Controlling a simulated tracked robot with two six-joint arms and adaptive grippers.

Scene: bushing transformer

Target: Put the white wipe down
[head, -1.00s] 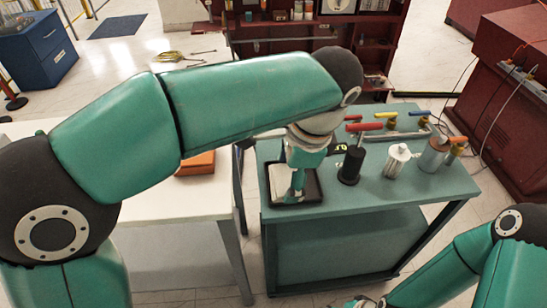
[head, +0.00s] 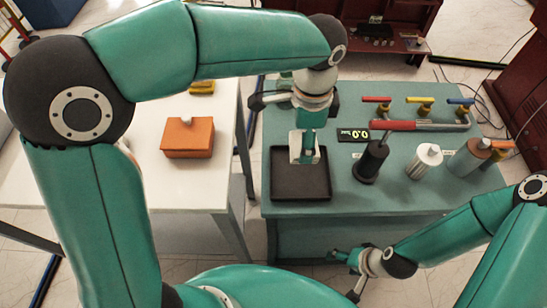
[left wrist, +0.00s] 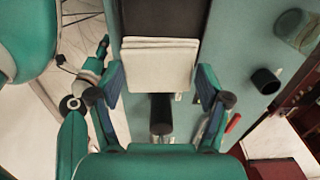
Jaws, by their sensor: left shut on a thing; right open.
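The white wipe (head: 294,146) is a folded pale cloth held in my left gripper (head: 308,150). The left fingers point down over the back edge of the black tray (head: 300,194). In the left wrist view the wipe (left wrist: 160,66) lies flat between the two fingers, with the dark tray (left wrist: 165,18) beyond it. Whether the wipe touches the tray cannot be told. The visible part of the tray is empty. My right gripper (head: 346,273) is open and empty, low in front of the green table.
An orange box (head: 187,138) stands on the white table (head: 190,185) to the left.

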